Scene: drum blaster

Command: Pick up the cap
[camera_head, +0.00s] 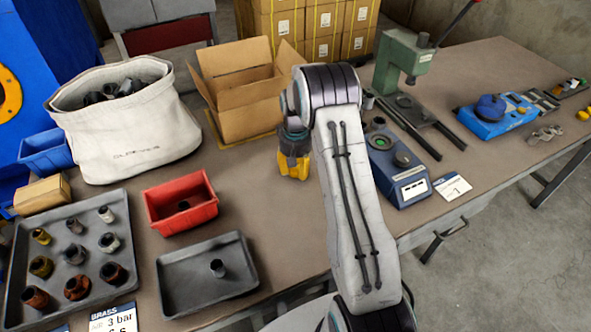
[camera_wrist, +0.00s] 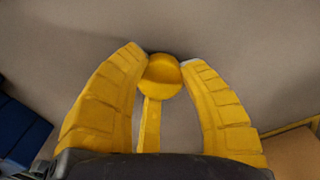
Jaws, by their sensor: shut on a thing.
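My gripper (camera_head: 293,168) hangs above the brown workbench (camera_head: 260,200), in front of the open cardboard box. In the wrist view its two yellow fingers (camera_wrist: 165,57) are closed in on a round yellow cap (camera_wrist: 164,76). The cap sits between the fingertips, with a narrow yellow strip running from it toward the palm. In the head view the cap cannot be told apart from the yellow fingers. The bench top shows blurred behind the cap in the wrist view.
An open cardboard box (camera_head: 235,92) and a white sack (camera_head: 130,140) stand behind. A red bin (camera_head: 165,208), a dark tray (camera_head: 175,280) and a tray of fittings (camera_head: 55,225) lie left. A blue device (camera_head: 398,180) and green press (camera_head: 402,60) stand right.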

